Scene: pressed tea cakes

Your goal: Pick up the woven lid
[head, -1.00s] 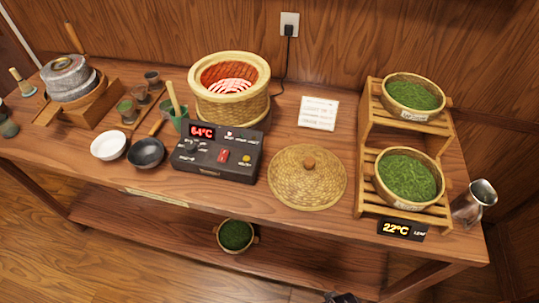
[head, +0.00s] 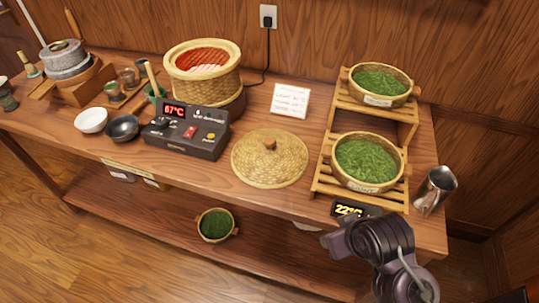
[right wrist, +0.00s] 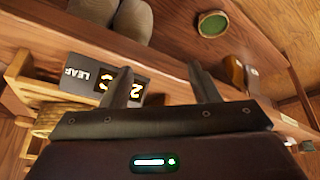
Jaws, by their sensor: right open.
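The woven lid (head: 270,158) is a round, straw-coloured shallow dome with a brown wooden knob. It lies flat on the table between the control box and the slatted rack, with nothing on it. My right gripper shows in the right wrist view (right wrist: 160,78), with its two dark fingers apart and nothing between them. In the head view, my right arm is at the table's front edge, below the rack and to the right of the lid, clear of it. I cannot make out the lid in the right wrist view. My left gripper is not in view.
The control box (head: 187,138) and woven warmer basket (head: 205,88) stand left of the lid. A white card (head: 290,100) is behind it. The rack (head: 330,188) with leaf baskets and a metal pitcher (head: 434,190) stand right. The leaf display (right wrist: 100,78) is near my right fingers.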

